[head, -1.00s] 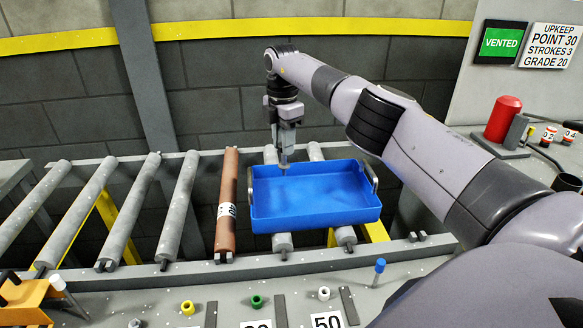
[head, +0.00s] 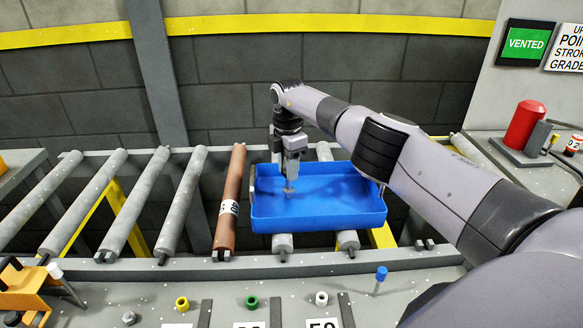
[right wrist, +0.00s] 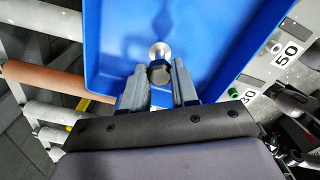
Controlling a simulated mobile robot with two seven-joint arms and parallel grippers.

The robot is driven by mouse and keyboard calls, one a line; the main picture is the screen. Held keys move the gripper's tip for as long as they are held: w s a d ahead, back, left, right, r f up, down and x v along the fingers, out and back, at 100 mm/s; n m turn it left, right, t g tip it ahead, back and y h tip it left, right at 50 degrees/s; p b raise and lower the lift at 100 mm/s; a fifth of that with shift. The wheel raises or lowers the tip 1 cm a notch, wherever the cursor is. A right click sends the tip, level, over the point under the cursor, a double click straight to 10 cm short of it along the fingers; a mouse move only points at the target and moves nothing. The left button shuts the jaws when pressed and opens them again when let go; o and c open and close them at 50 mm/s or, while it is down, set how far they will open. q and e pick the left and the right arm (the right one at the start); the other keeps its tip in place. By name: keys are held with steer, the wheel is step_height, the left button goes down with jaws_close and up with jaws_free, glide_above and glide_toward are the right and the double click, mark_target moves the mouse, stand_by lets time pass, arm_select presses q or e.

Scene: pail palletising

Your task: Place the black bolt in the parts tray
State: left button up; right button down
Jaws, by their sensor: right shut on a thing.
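The blue tray (head: 318,217) rests on the rollers in the middle of the head view. My right gripper (head: 291,172) reaches down over its left half, inside the rim outline. It is shut on a dark hex-headed bolt (right wrist: 160,74), seen between the fingers in the right wrist view. In the head view the held piece (head: 289,190) hangs below the fingers. A silver round piece (right wrist: 160,50) shows just beyond the dark head; I cannot tell whether it belongs to the bolt. Contact with the tray floor is unclear. My left gripper is not in view.
A brown roller (head: 230,200) lies left of the tray among grey rollers. On the front ledge stand a blue-topped peg (head: 381,274) and yellow, green and white rings (head: 321,298). A red cylinder (head: 524,124) stands at right; an orange fixture (head: 25,290) is at lower left.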

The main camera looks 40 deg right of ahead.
steer(key=shift+a+r, duration=0.1)
steer(key=c, duration=0.9)
jaws_free()
steer(key=shift+f, duration=0.2)
steer(key=shift+o, duration=0.2)
step_height(320, 180, up, 12)
steer(key=shift+r+b, duration=0.25)
steer(key=shift+b, duration=0.15)
steer(key=shift+f, duration=0.1)
